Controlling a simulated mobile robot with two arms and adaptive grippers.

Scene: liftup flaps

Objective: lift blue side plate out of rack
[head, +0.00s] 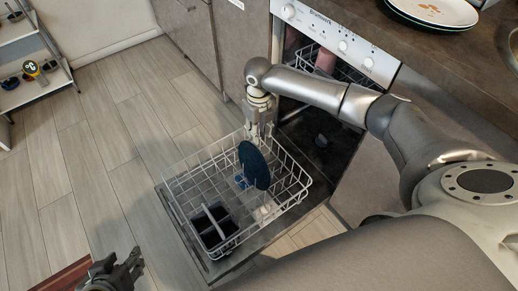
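The dark blue side plate (254,167) stands on edge in the white wire dish rack (185,207) of the pulled-out dishwasher drawer. My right gripper (262,138) points down at the plate's upper edge, at the back of the rack. The plate hides part of its fingertips, so I cannot tell whether they are closed on the rim. My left gripper (128,268) is low at the bottom left, away from the rack, with its fingers apart and nothing seen between them.
A dark cutlery basket (212,226) sits in the rack's front corner. The open dishwasher (340,40) and counter (440,50) are at the right, with a stack of plates (432,10) on top. A shelf (35,60) stands at the left. The wooden floor between is clear.

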